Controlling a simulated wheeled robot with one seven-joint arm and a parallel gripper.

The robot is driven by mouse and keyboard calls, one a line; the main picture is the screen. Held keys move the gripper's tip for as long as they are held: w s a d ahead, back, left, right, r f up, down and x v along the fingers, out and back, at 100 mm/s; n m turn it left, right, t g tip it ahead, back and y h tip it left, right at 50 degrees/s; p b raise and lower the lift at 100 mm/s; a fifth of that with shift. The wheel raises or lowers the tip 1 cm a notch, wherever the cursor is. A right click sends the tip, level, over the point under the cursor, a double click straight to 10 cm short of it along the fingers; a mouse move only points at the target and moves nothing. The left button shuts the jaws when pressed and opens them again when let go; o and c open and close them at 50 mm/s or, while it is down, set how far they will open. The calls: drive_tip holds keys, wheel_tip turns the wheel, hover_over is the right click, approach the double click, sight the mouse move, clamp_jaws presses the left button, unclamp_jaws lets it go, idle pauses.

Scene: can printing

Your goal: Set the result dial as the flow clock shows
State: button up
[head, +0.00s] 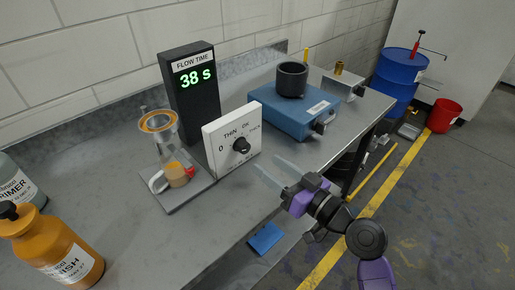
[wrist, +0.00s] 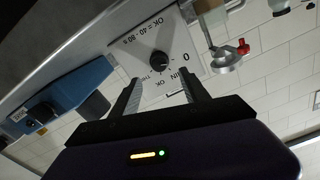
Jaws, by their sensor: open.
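The flow clock (head: 195,95), a black upright box marked FLOW TIME, reads 38 s in green. The result dial (head: 241,145) is a black knob on a white panel (head: 222,134) marked 0, THIN, OK and a third word, probably THICK. In the wrist view the knob (wrist: 160,62) appears inverted, with "OK = 40-80 s" printed on the panel; I cannot tell exactly where its pointer stands. My gripper (head: 268,164) is open and empty, in front of the panel, to the right of the knob and apart from it. In the wrist view its fingers (wrist: 160,80) point toward the knob.
A flow cup with an orange rim (head: 158,122) stands over a cup of tan liquid (head: 178,174), left of the panel. A blue device (head: 290,115) with a black pot stands to the right. Orange (head: 60,250) and grey-green bottles stand front left. The table between is clear.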

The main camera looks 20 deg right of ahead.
sight(247, 149)
drive_tip(key=shift+p+x, duration=1)
drive_tip(key=shift+x, duration=2.9)
clamp_jaws()
